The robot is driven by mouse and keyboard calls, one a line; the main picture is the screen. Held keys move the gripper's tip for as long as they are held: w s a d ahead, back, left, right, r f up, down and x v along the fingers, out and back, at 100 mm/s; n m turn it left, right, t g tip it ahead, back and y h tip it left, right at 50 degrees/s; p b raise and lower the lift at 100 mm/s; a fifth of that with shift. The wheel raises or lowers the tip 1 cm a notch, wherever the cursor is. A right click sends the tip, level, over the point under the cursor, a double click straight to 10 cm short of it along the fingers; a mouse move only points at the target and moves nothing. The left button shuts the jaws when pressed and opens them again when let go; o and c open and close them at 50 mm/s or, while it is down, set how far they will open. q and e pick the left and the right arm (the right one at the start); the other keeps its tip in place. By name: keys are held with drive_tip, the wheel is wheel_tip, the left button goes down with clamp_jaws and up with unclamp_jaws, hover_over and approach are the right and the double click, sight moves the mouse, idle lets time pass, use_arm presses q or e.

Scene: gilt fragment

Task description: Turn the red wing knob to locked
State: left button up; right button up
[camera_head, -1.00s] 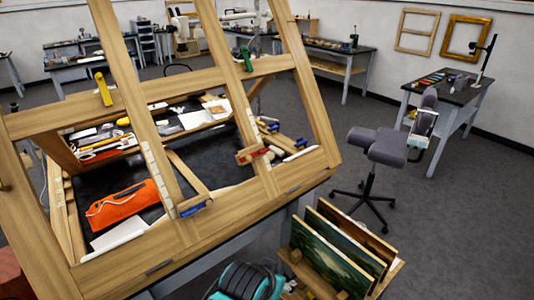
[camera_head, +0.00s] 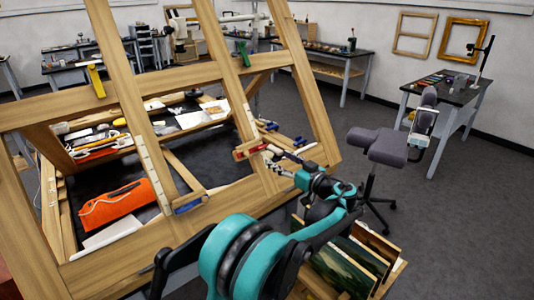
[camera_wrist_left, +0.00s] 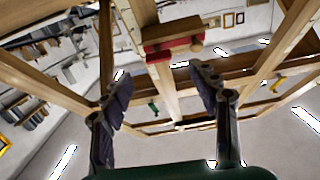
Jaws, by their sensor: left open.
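The red wing knob (camera_head: 243,155) sits on the lower rail of the tilted wooden frame, beside an upright strip. In the left wrist view the red knob (camera_wrist_left: 178,48) lies against a wooden block, roughly level across the picture. My left gripper (camera_head: 276,160) is just right of the knob in the head view, partly covering that area. In the left wrist view its two dark fingers (camera_wrist_left: 163,88) are spread with nothing between them. The knob is beyond the fingertips, and I see no contact. My right gripper is not in view.
The wooden frame (camera_head: 120,258) has other coloured fittings: blue (camera_head: 188,207), green (camera_head: 244,52) and yellow (camera_head: 96,82). An orange pouch (camera_head: 112,203) lies on the bench behind it. A grey chair (camera_head: 378,146) and a rack of paintings (camera_head: 365,262) stand to the right.

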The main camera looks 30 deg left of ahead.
sight(261, 147)
use_arm(q)
drive_tip(key=b+x, duration=0.2)
drive_tip(key=x, duration=0.6)
drive_tip(key=shift+w+r, duration=0.15)
drive_tip(key=shift+r, duration=0.05)
drive_tip(key=shift+d, duration=0.15)
drive_tip(key=c, duration=1.2)
